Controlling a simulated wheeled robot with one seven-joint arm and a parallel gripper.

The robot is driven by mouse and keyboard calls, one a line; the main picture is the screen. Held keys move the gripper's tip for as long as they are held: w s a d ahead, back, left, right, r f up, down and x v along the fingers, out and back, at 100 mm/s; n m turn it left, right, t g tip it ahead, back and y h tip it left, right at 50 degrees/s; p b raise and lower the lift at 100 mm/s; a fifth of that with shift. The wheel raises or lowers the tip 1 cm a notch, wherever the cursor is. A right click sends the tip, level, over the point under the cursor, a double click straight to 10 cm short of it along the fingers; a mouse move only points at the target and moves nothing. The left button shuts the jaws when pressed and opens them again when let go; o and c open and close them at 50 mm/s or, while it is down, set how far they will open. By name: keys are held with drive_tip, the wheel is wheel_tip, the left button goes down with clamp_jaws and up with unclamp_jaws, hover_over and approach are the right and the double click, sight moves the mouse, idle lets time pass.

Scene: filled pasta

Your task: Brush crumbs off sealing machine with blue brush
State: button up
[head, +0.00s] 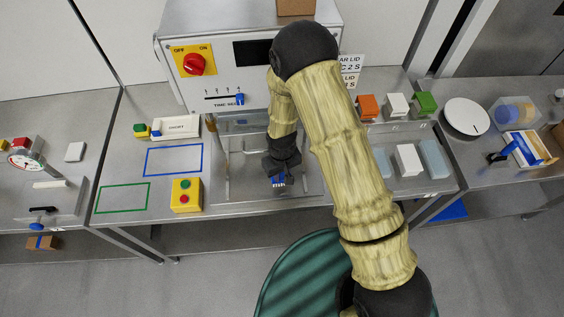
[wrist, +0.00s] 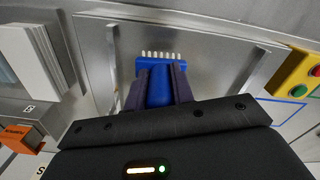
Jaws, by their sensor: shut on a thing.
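The sealing machine (head: 173,78) stands at the back middle of the bench, with a red OFF/ON knob and a time slider on its front. Its metal plate (head: 240,194) lies in front of it. My gripper (head: 281,172) is over this plate, shut on the blue brush (head: 279,182). In the wrist view, my gripper's fingers (wrist: 160,88) hold the handle of the blue brush (wrist: 162,68), and its pale bristle tufts show at the far end. I cannot tell whether the bristles touch the plate. I cannot make out any crumbs. My arm hides part of the machine.
A yellow button box (head: 186,196) stands left of the plate, near blue and green outlined areas. Orange, white and green holders (head: 397,105) and white blocks (head: 408,160) stand to the right. A round white dish (head: 467,117) is farther right.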

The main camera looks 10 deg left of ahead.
drive_tip(key=shift+r+p, duration=1.35)
drive_tip(key=shift+r, duration=1.2)
drive_tip(key=shift+f, duration=0.1)
